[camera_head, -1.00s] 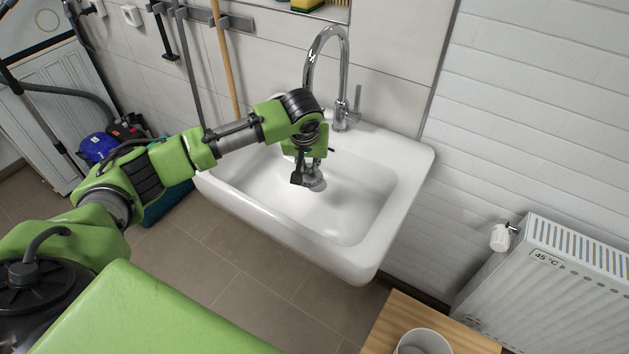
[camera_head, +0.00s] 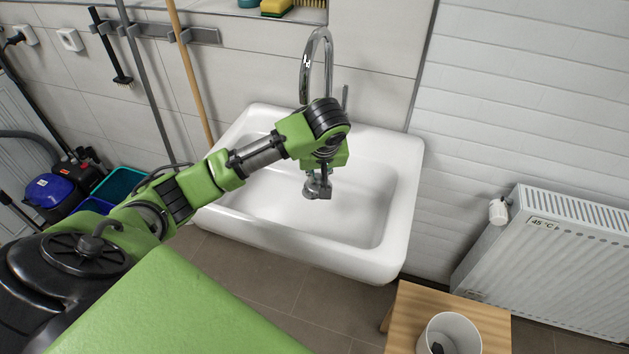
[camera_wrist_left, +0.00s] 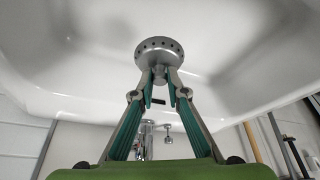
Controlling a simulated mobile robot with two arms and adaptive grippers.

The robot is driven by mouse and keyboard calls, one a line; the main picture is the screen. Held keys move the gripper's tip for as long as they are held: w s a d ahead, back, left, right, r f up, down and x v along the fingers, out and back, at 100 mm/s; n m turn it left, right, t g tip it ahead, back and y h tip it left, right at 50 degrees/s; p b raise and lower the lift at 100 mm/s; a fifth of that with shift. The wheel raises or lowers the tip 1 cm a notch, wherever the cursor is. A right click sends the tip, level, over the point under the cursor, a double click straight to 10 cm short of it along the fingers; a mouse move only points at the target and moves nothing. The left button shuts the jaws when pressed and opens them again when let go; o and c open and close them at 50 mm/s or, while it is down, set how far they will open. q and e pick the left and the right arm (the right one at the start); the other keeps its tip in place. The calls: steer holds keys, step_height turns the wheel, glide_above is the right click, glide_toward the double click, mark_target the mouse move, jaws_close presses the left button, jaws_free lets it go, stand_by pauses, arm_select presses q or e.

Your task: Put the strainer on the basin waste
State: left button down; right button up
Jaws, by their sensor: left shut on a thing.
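The strainer (camera_wrist_left: 160,47) is a round grey metal disc with small holes around its rim, held at the fingertips of my left gripper (camera_wrist_left: 159,78) in the left wrist view. In the head view my left gripper (camera_head: 318,186) points down into the white basin (camera_head: 400,205), with the strainer (camera_head: 312,191) low over the basin floor. Whether the strainer touches the floor is hard to tell. The basin waste is not visible; the gripper and strainer may hide it. My right gripper is not in view.
A chrome tap (camera_head: 318,62) arches behind the gripper at the basin's back. A radiator (camera_head: 560,260) stands at the right. A wooden stool (camera_head: 400,325) with a white bin (camera_head: 450,330) is at the front right. Broom handles (camera_head: 190,70) lean at the left.

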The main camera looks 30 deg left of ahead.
arm_select(q)
steer(key=w+a+f, duration=0.2)
steer(key=a+f, duration=0.1)
steer(key=shift+w, duration=0.3)
steer(key=f, duration=0.1)
steer(key=w+a+f, duration=0.1)
steer(key=w+f, duration=0.1)
steer(key=shift+a, duration=0.35)
steer(key=shift+w+a+f, duration=0.1)
steer(key=shift+a+f, duration=0.05)
steer(key=shift+f, duration=0.05)
step_height(320, 180, down, 3)
steer(key=shift+w+a+f, duration=0.1)
steer(key=shift+a, duration=0.05)
steer(key=shift+f, duration=0.3)
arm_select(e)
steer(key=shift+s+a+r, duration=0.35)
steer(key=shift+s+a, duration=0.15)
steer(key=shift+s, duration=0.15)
arm_select(q)
steer(key=c, duration=2)
jaws_free()
steer(key=v, duration=1.2)
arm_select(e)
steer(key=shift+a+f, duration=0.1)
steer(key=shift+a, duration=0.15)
